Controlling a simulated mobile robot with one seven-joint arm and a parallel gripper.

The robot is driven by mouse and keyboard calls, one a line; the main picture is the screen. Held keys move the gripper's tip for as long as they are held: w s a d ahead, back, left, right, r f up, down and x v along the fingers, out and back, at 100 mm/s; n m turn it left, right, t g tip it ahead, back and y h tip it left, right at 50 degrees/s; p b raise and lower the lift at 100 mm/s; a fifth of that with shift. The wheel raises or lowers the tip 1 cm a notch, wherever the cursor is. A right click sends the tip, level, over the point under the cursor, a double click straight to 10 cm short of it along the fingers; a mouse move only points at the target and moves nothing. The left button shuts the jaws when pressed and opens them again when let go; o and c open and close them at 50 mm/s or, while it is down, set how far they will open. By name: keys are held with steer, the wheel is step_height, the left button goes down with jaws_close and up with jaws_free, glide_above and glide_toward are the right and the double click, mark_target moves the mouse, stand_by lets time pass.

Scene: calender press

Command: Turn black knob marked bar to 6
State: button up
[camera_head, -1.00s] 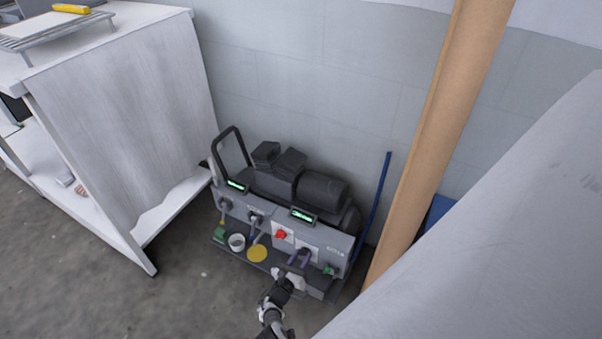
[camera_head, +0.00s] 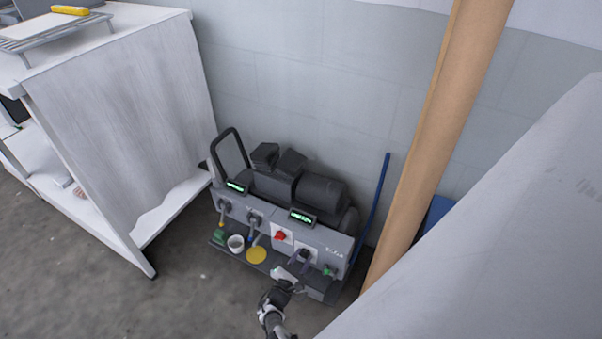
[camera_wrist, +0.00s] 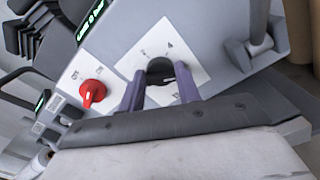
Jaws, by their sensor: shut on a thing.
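A black knob (camera_wrist: 160,70) sits on a white plate (camera_wrist: 160,42) on the grey control panel. The marks around it are too small to read surely. My gripper (camera_wrist: 161,84) has its two purple fingers on either side of the knob, shut on it. The knob's near part is hidden between the fingers. In the head view, my gripper (camera_head: 298,265) reaches the right half of the machine's front, where the knob (camera_head: 304,253) shows as a small dark spot.
A red knob (camera_wrist: 92,92) on its own white plate is left of the black knob. Green displays (camera_head: 302,217) sit above. A wooden post (camera_head: 425,150) stands close to the right.

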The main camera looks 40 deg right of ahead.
steer(key=shift+m, duration=0.4)
steer(key=o, duration=1)
